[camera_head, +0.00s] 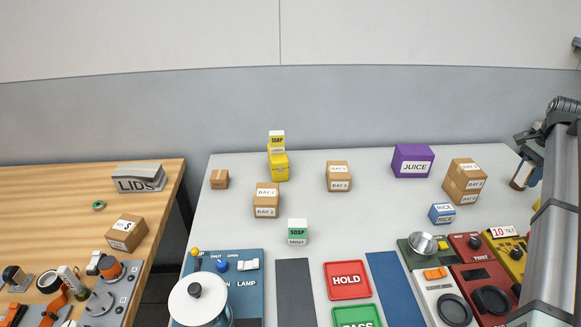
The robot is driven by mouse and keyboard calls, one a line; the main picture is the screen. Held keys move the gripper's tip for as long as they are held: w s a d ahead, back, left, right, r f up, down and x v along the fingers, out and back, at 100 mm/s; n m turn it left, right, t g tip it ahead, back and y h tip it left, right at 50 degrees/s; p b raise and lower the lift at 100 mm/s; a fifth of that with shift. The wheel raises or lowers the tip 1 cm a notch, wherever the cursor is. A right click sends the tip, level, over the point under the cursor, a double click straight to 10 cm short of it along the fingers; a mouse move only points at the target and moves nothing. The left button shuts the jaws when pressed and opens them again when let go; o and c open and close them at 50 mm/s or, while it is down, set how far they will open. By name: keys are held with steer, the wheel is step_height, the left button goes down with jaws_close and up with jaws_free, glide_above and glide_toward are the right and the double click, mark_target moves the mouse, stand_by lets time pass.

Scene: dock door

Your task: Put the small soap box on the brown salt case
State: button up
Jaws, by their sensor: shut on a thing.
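My gripper (524,158) is at the far right, above the bench's right end, with its jaws pointing down. It is shut on a small box with a white label (520,182); the arm partly hides it and its print cannot be read. A green and white soap box (297,232) stands in the middle of the grey bench. A yellow soap box with a white top (277,139) stands on a yellow box (279,167) at the back. A small brown box (219,179) stands at the back left; its label is too small to read, so I cannot tell which is the salt case.
Brown bay boxes (266,200), (338,177), (464,181), a purple juice box (412,161) and a blue rice box (442,214) stand on the bench. Red hold tray (327,281), pot (198,302) and switch panels fill the front. Bare bench lies around the green soap box.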

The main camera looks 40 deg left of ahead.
step_height(320, 180, up, 7)
steer(key=shift+r, duration=0.1)
steer(key=shift+a+r, duration=0.15)
steer(key=shift+a, duration=0.45)
steer(key=s+a+n, duration=0.3)
steer(key=a+n, duration=0.1)
steer(key=a, duration=1.8)
steer(key=s+a+n, duration=0.2)
steer(key=s+a, duration=0.3)
steer(key=a, duration=0.6)
steer(key=s+a+n, duration=0.3)
steer(key=s+a, duration=0.2)
steer(key=a, duration=0.7)
steer(key=n, duration=0.8)
glide_above(219, 174)
steer(key=shift+f, duration=7.6)
